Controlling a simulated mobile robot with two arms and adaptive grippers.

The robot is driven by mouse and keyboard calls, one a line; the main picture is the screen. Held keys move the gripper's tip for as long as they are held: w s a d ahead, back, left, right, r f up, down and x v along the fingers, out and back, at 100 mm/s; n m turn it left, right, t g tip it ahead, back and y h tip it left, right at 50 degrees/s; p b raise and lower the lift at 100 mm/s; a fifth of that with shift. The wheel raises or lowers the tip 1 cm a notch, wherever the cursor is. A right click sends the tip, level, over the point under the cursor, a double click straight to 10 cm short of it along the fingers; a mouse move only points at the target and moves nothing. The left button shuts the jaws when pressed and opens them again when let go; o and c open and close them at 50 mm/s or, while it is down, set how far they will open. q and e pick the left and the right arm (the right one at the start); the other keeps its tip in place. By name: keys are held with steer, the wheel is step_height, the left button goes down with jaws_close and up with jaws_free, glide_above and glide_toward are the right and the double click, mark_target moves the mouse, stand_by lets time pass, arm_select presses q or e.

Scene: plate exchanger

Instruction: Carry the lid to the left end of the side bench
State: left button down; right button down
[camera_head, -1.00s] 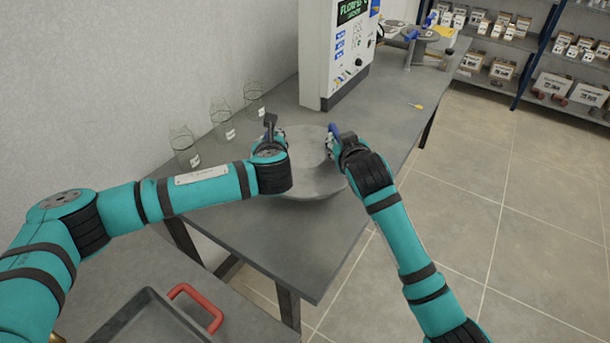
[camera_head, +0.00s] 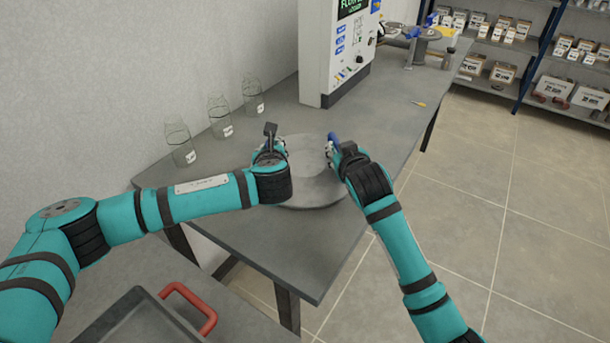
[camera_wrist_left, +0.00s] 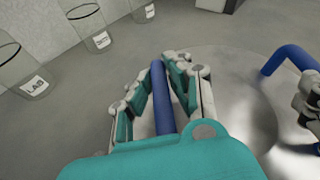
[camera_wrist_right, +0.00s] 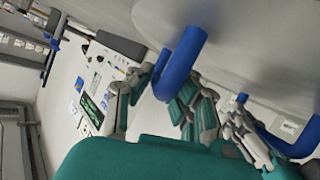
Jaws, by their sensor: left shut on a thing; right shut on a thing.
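The lid (camera_head: 312,190) is a round grey metal disc with blue handles, over the near part of the grey bench (camera_head: 260,240). My left gripper (camera_head: 270,146) is shut on one blue handle (camera_wrist_left: 162,100), at the lid's left side. My right gripper (camera_head: 334,148) is shut on the opposite blue handle (camera_wrist_right: 182,62), at the right side. The lid (camera_wrist_left: 225,85) fills the right of the left wrist view. My arms partly cover the lid in the head view. I cannot tell whether its underside touches the bench.
Several glass jars (camera_head: 222,118) stand along the wall, left of the lid. A white control cabinet (camera_head: 335,50) stands behind it on the bench. A grey tray (camera_head: 140,318) with a red handle (camera_head: 190,300) is at the lower left. Floor (camera_head: 470,230) is clear at right.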

arm_select(q)
steer(key=c, duration=1.7)
jaws_free()
steer(key=shift+a+f, duration=0.15)
steer(key=shift+f, duration=0.2)
arm_select(e)
steer(key=c, duration=1.7)
jaws_free()
steer(key=shift+d+f, duration=0.1)
steer(key=shift+f, duration=0.25)
arm_select(q)
steer(key=shift+o, duration=1)
steer(key=shift+r, duration=0.15)
arm_select(e)
steer(key=shift+o, duration=0.9)
steer(key=shift+r, duration=0.15)
arm_select(q)
steer(key=shift+o, duration=1.2)
steer(key=shift+s, duration=0.1)
arm_select(e)
steer(key=shift+o, duration=1.3)
steer(key=shift+s, duration=0.1)
arm_select(q)
steer(key=v, duration=1.2)
arm_select(e)
steer(key=shift+r, duration=0.1)
arm_select(q)
steer(key=shift+r, duration=0.1)
arm_select(e)
steer(key=v, duration=1.2)
